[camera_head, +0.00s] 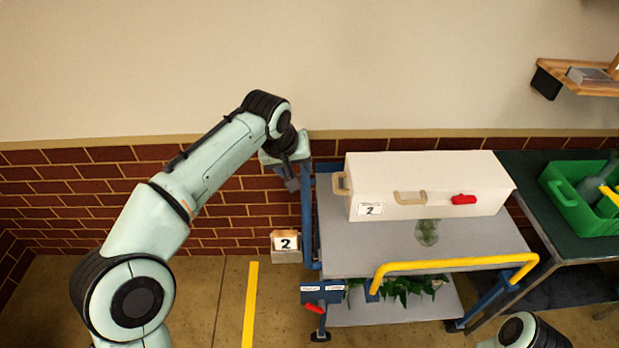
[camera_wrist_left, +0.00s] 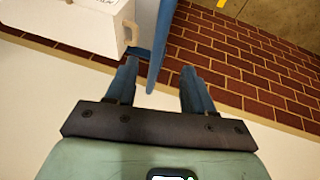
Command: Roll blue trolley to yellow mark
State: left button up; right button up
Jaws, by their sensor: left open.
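The blue trolley has blue posts (camera_head: 308,222), grey shelves (camera_head: 350,238) and a yellow handle bar (camera_head: 450,264) at its front right. The yellow mark (camera_head: 250,305) is a floor stripe to the trolley's left, with a gap of bare floor between. My left gripper (camera_head: 293,180) is beside the trolley's back-left post, pointing down. In the left wrist view, my left gripper (camera_wrist_left: 158,68) is open, with a blue post (camera_wrist_left: 163,38) running between its fingers; contact cannot be told. My right gripper is out of view.
A white case (camera_head: 430,170) labelled 2 stands on the trolley's top; leafy stems (camera_head: 410,288) lie below. A small block (camera_head: 286,245) labelled 2 is left of the trolley. A dark table (camera_head: 540,215) with a green crate (camera_head: 582,215) stands close on the right. A brick wall (camera_head: 100,190) is behind.

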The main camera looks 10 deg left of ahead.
aim_at(304, 188)
pick_arm(q)
jog(key=x, duration=1.3)
jog(key=shift+s, duration=0.2)
jog(key=shift+a, duration=0.1)
grip_shut()
